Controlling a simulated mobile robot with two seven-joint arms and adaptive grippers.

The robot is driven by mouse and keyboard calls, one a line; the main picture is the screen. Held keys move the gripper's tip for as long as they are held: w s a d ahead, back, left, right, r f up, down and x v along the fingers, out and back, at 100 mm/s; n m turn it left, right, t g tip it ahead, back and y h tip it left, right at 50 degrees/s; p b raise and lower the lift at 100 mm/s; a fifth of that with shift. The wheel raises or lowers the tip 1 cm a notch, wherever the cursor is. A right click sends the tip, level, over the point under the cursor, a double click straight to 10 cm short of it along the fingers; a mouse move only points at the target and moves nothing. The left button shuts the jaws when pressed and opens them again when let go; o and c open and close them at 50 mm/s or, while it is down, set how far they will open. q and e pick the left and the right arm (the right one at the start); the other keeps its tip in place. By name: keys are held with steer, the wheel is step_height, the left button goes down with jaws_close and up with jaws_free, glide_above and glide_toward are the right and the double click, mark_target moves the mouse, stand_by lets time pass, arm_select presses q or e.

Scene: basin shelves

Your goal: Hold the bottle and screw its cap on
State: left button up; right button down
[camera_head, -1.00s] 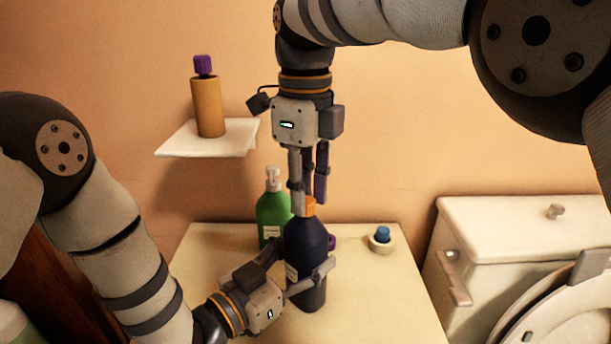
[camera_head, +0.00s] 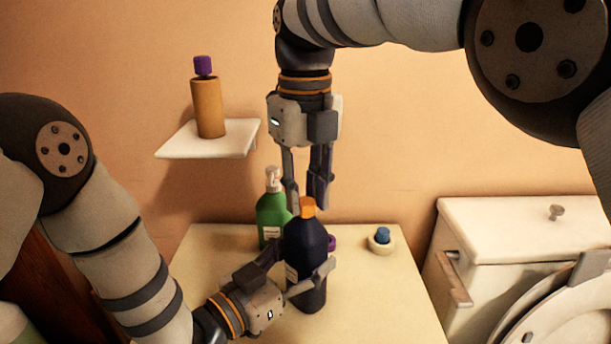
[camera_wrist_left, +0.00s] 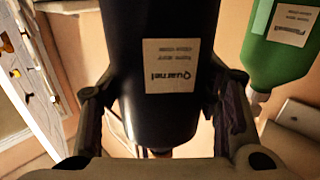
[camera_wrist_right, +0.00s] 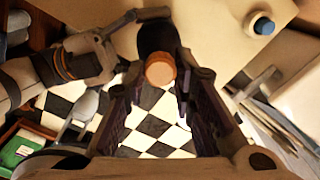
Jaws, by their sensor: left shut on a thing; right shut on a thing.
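The orange cap (camera_head: 308,208) sits at the top of the bottle. My right gripper (camera_head: 308,200) points straight down and is shut on the cap. In the right wrist view the cap (camera_wrist_right: 160,70) shows between the fingertips. The thread under the cap is hidden.
A green pump bottle (camera_head: 271,218) stands just behind left of the navy bottle. A wall shelf (camera_head: 180,142) holds an orange-brown bottle with a purple cap. A toilet (camera_head: 500,225) stands at the right.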

mark_target(306, 201)
arm_select(q)
steer(key=shift+f, duration=0.1)
arm_select(e)
steer(key=c, duration=1.6)
jaws_free()
steer(key=shift+r, duration=3.45)
arm_select(q)
steer(key=o, duration=1.4)
steer(key=shift+s, duration=0.1)
steer(key=shift+v, duration=4.45)
arm_select(e)
steer(key=shift+r, duration=0.35)
